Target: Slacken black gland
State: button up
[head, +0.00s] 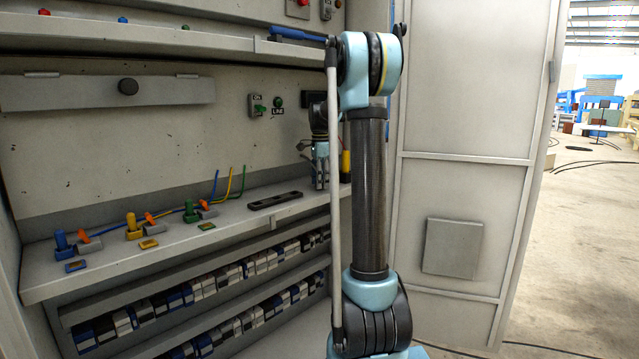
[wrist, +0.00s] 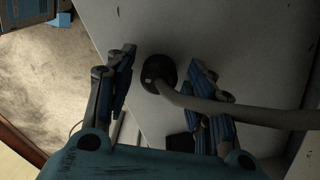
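In the wrist view a round black gland (wrist: 158,70) sits on a pale grey panel, with a thick grey cable (wrist: 235,112) running from it to the right. My gripper (wrist: 161,62) is open, with one finger to the left of the gland and one to the right. Gaps show on both sides, so the fingers look apart from it. In the head view my gripper (head: 321,173) points down at the right end of the cabinet shelf. I cannot make out the gland there; my arm covers part of that area.
The grey shelf (head: 110,262) holds blue, yellow and green connectors with wires, and a black slotted bar (head: 275,201). Rows of terminal blocks (head: 200,290) lie below. The cabinet door (head: 470,120) stands open at right. Open floor (head: 575,260) lies beyond it.

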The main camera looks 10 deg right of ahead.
jog(key=c, duration=0.8)
jog(key=shift+n, duration=0.3)
jog(key=n, duration=0.4)
jog(key=shift+n, duration=0.3)
jog(key=n, duration=0.5)
jog(key=shift+r+n, duration=0.1)
jog(key=shift+n, duration=0.2)
jog(key=n, duration=0.6)
jog(key=shift+w, duration=0.1)
jog(key=n, duration=0.7)
